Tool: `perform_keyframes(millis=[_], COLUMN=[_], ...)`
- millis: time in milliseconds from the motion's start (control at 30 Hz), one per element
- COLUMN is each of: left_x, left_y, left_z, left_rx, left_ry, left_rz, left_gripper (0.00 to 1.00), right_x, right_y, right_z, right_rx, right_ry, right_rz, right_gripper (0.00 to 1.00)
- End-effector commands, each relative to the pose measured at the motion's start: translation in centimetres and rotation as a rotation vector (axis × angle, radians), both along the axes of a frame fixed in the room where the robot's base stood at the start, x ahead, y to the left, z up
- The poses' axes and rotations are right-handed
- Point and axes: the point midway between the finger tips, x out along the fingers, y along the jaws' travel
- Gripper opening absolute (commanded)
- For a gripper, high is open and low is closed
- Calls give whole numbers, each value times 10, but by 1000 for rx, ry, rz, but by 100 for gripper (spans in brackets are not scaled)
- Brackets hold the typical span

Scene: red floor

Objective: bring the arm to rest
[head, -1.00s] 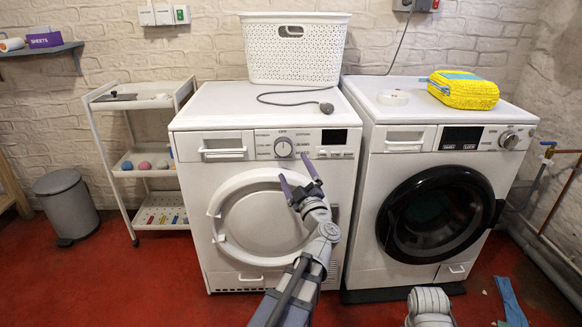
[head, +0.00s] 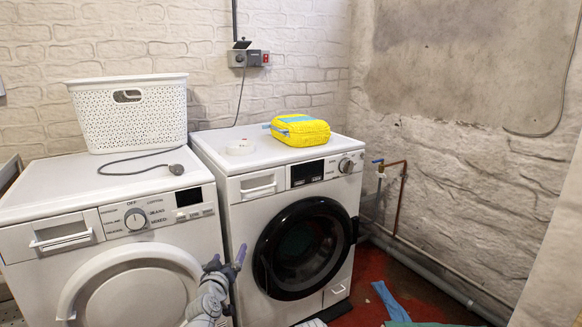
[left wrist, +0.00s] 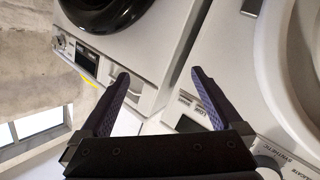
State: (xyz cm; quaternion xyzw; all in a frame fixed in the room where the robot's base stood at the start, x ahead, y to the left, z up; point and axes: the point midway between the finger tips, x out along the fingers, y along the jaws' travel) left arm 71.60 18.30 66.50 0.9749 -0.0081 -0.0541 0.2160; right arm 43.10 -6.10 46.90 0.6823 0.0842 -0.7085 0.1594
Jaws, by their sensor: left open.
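My left gripper (head: 228,267) is open and empty. In the head view it stands at the bottom centre, in front of the gap between the two machines. Its two dark fingers (left wrist: 158,82) also show spread apart in the left wrist view, with nothing between them. My right gripper is not in view.
A white dryer (head: 60,197) with a round white door stands left, and a washer (head: 262,212) with a black door stands right. A white basket (head: 135,118), a plug on a cord (head: 176,169) and a yellow pack (head: 300,130) lie on top. Pipes (head: 430,273) run along the right wall.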

Motion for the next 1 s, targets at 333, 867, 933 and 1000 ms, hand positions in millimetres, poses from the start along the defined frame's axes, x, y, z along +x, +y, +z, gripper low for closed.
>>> perform_keyframes(millis=[333, 867, 933, 1000], left_x=[-98, -240, -247, -255], left_y=[-53, -46, -61, -76], left_z=[-145, -185, -181, -177], left_rx=[222, 447, 488, 531], left_ry=[734, 1390, 1399, 1408], left_rz=[-333, -374, -406, -436], left_gripper=[99, 99, 99, 99], right_x=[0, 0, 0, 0], right_y=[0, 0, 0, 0], right_z=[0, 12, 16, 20], right_rx=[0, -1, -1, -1], right_ry=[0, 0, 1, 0], right_rz=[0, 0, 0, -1], right_gripper=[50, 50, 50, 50])
